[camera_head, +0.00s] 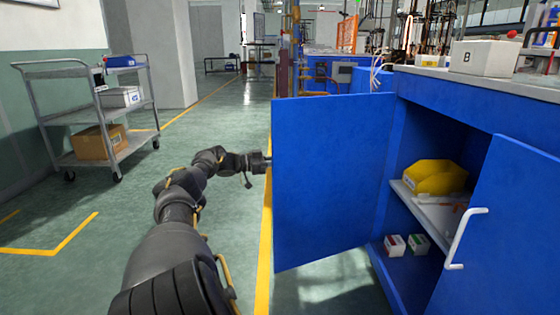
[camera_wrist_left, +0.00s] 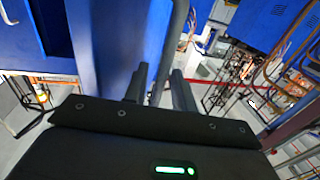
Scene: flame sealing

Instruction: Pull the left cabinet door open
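The blue left cabinet door (camera_head: 332,180) stands wide open, swung out to the left of the cabinet. My left gripper (camera_head: 264,162) is at the door's outer left edge, its tips partly hidden by the door in the head view. In the left wrist view a grey bar, apparently the door handle (camera_wrist_left: 172,45), runs between the two fingers of my left gripper (camera_wrist_left: 160,92). I cannot tell whether the fingers press on it. The blue right door (camera_head: 510,230) with a white handle (camera_head: 464,238) is on the right. My right gripper is not in view.
Inside the cabinet (camera_head: 405,275) are yellow bins (camera_head: 436,177) on a shelf and two small boxes (camera_head: 407,244) below. A white box (camera_head: 485,57) marked B stands on the countertop. A grey cart (camera_head: 95,110) stands at the left. The floor between cart and door is clear.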

